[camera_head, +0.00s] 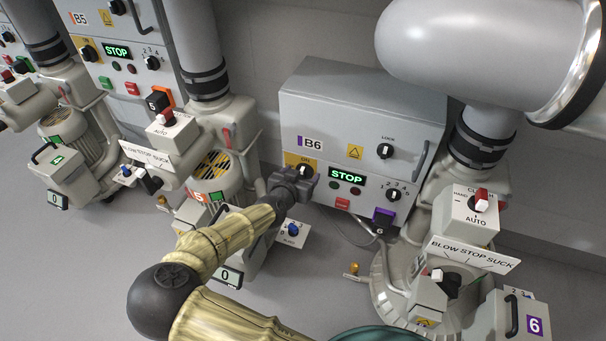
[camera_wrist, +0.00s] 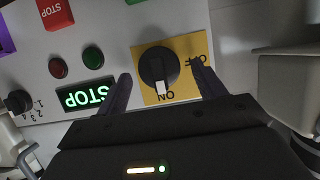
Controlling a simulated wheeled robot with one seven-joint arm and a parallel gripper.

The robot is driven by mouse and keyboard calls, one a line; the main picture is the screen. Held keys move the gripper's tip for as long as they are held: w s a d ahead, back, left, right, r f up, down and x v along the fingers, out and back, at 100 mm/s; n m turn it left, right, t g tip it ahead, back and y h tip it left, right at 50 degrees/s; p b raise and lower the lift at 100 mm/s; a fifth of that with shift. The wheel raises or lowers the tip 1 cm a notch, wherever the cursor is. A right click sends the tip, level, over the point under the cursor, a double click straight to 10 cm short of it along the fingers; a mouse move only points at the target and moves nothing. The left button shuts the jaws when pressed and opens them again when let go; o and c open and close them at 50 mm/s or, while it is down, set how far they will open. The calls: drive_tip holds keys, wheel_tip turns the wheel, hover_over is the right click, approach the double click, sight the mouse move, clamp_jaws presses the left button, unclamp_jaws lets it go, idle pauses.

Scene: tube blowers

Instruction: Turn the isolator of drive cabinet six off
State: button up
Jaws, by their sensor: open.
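Drive cabinet six is the grey box (camera_head: 345,112) marked B6, with a purple 6 tag at its lower right. Its isolator is a black round knob (camera_wrist: 157,66) on a yellow plate (camera_wrist: 186,52) marked ON and OFF. The knob's white pointer faces the ON mark. In the wrist view my gripper (camera_wrist: 162,72) is open, with one finger on each side of the knob; I cannot tell whether either touches it. In the head view my gripper (camera_head: 298,178) is at the cabinet's lower left and hides most of the knob.
A lit green STOP display (camera_head: 346,178), small lamps and a red stop button (camera_head: 342,204) are right of the isolator. A mode dial (camera_head: 393,194) and a LOCK knob (camera_head: 385,151) are further right. Cabinet B5 (camera_head: 115,50) stands left. A large grey pipe (camera_head: 470,45) overhangs the right.

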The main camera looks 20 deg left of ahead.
drive_tip(key=c, duration=0.9)
drive_tip(key=shift+w, duration=0.1)
drive_tip(key=shift+c, duration=0.2)
drive_tip(key=shift+a+r, duration=0.1)
drive_tip(key=shift+a+f+n+t+h+p, duration=0.2)
drive_tip(key=shift+n+h+p, duration=0.55)
drive_tip(key=shift+n, duration=0.65)
drive_tip(key=shift+a+f+n+t+h+p, duration=0.15)
drive_tip(key=shift+n+h+p, duration=0.25)
drive_tip(key=shift+n+h, duration=0.85)
drive_tip(key=shift+a+f+n+t+h+p, duration=0.2)
drive_tip(key=shift+n+h+p, duration=0.45)
drive_tip(key=shift+n, duration=0.9)
